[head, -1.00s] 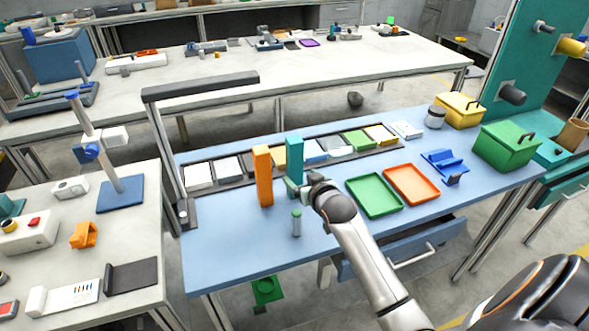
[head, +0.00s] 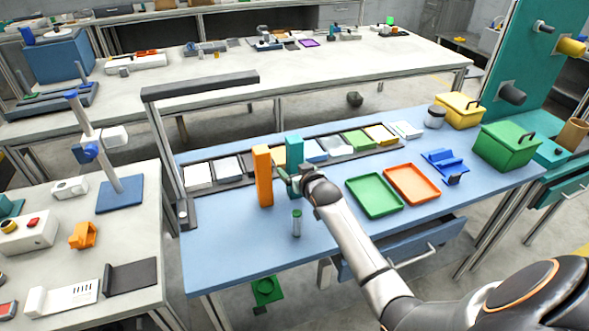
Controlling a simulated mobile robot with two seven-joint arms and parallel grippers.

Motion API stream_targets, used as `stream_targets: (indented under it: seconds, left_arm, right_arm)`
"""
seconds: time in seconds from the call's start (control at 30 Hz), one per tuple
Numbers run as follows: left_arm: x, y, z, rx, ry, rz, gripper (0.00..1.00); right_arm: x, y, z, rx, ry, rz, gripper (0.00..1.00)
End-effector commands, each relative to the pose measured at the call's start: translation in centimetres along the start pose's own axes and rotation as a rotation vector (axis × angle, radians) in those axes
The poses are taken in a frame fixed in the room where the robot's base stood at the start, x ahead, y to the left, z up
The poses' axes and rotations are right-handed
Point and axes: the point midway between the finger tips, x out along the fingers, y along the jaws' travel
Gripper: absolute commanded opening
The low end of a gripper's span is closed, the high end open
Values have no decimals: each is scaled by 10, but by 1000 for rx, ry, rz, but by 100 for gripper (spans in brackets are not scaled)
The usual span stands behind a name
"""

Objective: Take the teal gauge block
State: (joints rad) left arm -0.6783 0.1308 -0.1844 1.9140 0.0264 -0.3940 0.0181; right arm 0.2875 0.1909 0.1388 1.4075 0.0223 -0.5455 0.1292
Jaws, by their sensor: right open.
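The teal gauge block (head: 294,152) stands upright on the blue bench, just right of a tall orange block (head: 262,176). My right gripper (head: 290,182) is at the lower part of the teal block, on its near side. Its jaws are open, and the gripper hides the block's base. I cannot tell whether the fingers touch the block or reach around it. My left gripper is not in view.
A small green-capped vial (head: 297,223) stands in front of the gripper. A green tray (head: 374,195) and an orange tray (head: 412,184) lie to the right. A row of shallow bins (head: 228,166) runs behind the blocks. The bench's front left is clear.

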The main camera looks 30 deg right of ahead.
Motion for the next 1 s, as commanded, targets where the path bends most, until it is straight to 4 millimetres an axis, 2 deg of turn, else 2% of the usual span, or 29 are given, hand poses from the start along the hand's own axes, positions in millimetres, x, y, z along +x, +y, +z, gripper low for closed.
stream_targets:
  seconds: [0.07,0.77,1.0]
  left_arm:
    - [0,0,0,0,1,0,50]
    - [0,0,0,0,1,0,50]
    - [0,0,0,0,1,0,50]
  right_arm:
    - [0,0,0,0,0,0,80]
    - [0,0,1,0,-1,0,2]
    - [0,0,-2,1,4,0,0]
